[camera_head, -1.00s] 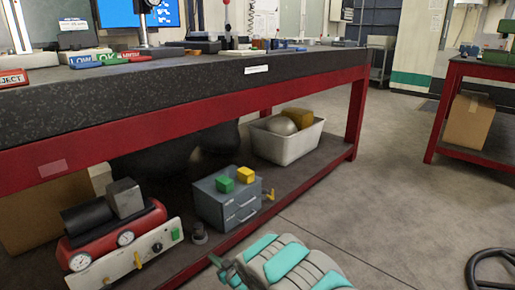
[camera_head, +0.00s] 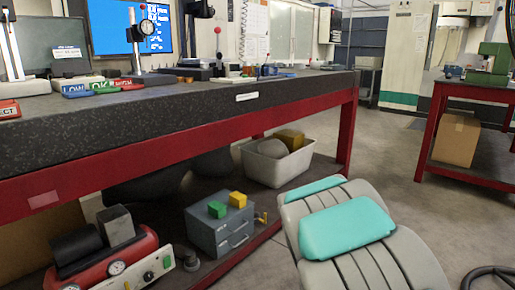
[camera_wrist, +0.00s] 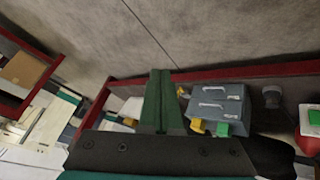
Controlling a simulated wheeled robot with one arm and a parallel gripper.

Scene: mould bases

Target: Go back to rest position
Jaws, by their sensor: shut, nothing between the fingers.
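My gripper (camera_wrist: 160,92) shows in the wrist view with its two green fingers pressed together and nothing between them. It is apart from everything around it. In that view the grey drawer box (camera_wrist: 220,106) and the red shelf edge lie beyond the fingers, seen upside down. In the head view my grey and teal arm stands at the lower right, in front of the bench, and the fingers are out of sight.
A dark-topped bench with a red frame (camera_head: 180,145) fills the left. On its lower shelf are a grey drawer box (camera_head: 220,222), a white bin (camera_head: 270,167) and a red machine (camera_head: 115,265). A red table (camera_head: 432,125) stands right. Floor between is clear.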

